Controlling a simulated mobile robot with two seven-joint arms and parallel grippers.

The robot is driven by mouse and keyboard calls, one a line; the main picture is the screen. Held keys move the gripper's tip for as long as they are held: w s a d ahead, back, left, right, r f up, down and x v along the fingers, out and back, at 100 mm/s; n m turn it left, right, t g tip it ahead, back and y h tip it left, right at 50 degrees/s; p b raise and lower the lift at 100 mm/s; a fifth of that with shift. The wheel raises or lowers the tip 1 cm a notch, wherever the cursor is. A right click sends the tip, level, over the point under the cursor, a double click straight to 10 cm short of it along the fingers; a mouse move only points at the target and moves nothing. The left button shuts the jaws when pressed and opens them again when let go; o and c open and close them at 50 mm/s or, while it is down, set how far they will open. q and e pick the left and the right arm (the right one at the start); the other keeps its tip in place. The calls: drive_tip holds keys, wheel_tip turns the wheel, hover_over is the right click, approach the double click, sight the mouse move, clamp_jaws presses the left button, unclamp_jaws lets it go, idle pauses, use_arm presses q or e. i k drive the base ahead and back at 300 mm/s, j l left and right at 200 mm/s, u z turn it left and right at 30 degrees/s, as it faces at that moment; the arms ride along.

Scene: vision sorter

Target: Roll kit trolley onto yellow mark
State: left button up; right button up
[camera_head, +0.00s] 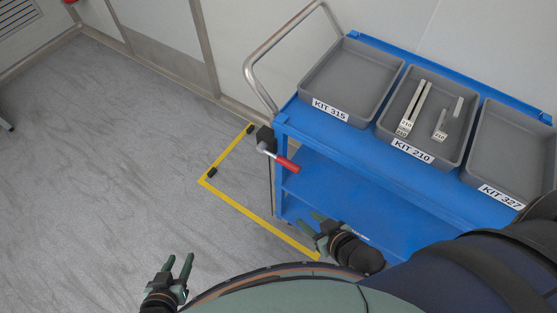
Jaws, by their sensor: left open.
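The blue kit trolley (330,136) stands at the right against the wall. It has a chrome push handle (251,72) and a red-gripped lever (287,163) at its left end. The yellow mark (238,206) is an L-shaped floor line left of the trolley; its corner lies clear of the trolley, and its near end passes beside my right gripper. My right gripper (308,219) is low in front of the trolley's lower shelf, its fingers apart with nothing between them. My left gripper (178,263) is open and empty over the floor at the lower left. The trolley's wheels are hidden.
Grey trays marked KIT 315 (316,92), KIT 210 (440,158) and KIT 327 (480,170) sit on top; KIT 210 holds metal parts (415,106). Black blocks (211,172) lie on the mark. A wall (240,40) runs behind. Floor at left is clear.

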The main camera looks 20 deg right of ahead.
sight(396, 203)
drive_tip(key=z, duration=1.7)
drive_tip(key=i+j, duration=0.15)
drive_tip(key=j, duration=0.25)
